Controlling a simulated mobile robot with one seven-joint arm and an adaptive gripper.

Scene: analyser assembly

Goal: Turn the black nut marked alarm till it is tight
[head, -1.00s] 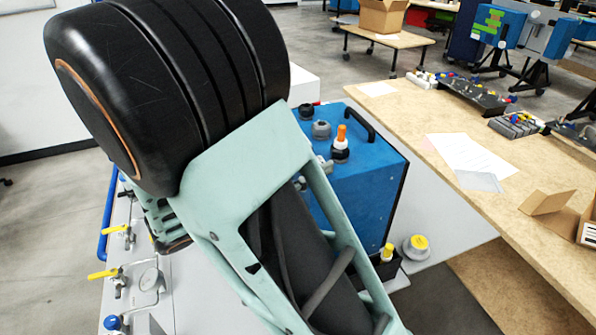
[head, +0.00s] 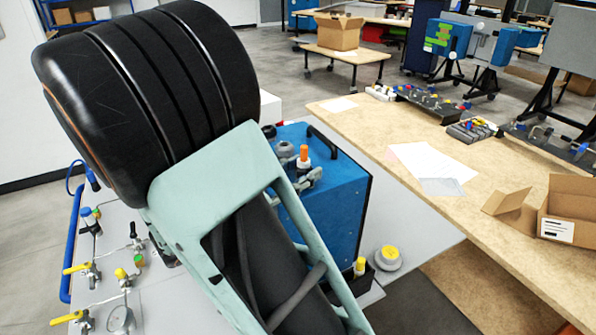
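The blue analyser box (head: 335,215) stands behind my arm, with a black handle and several fittings on top. An orange-capped fitting (head: 304,152) rises from its top. A black round part (head: 269,131) and a grey round knob (head: 286,149) sit at the back left of the top. No alarm marking is readable, so I cannot tell which part is the alarm nut. Grey jointed parts (head: 308,178), seemingly my gripper, are close around the base of the orange-capped fitting. My arm hides much of the box's left side, and the finger opening is too small to judge.
A grey-and-yellow round part (head: 388,257) and a small yellow-capped part (head: 360,266) are near the box's lower right. Yellow-handled valves (head: 78,268) are on the panel at left. A wooden table (head: 480,215) with papers and an open carton (head: 560,215) runs along the right.

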